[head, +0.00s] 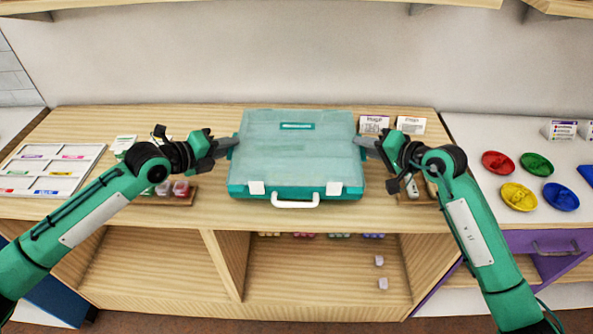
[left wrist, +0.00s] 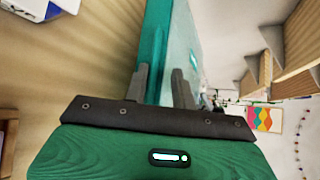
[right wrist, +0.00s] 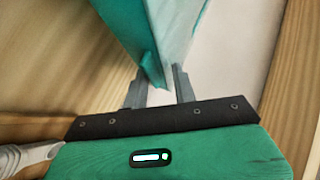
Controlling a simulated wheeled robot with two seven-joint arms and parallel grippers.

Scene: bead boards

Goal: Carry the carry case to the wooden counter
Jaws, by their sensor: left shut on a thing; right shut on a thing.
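The carry case (head: 296,160) is a flat teal box with a translucent lid, two white latches and a white handle at its front. It lies level at or over the wooden counter (head: 215,270); I cannot tell whether it touches the top. My left gripper (head: 232,143) is shut on the case's left side, and the case's edge shows between its fingers in the left wrist view (left wrist: 165,60). My right gripper (head: 358,142) is shut on the right side, where the case shows in the right wrist view (right wrist: 150,35). The counter top under the case is hidden.
A white sectioned tray (head: 50,170) lies at the left. Two small label cards (head: 374,124) stand behind the right gripper. Red, green, yellow and blue dishes (head: 519,196) sit on a white surface at the right. Small blocks (head: 383,283) lie on the shelf below.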

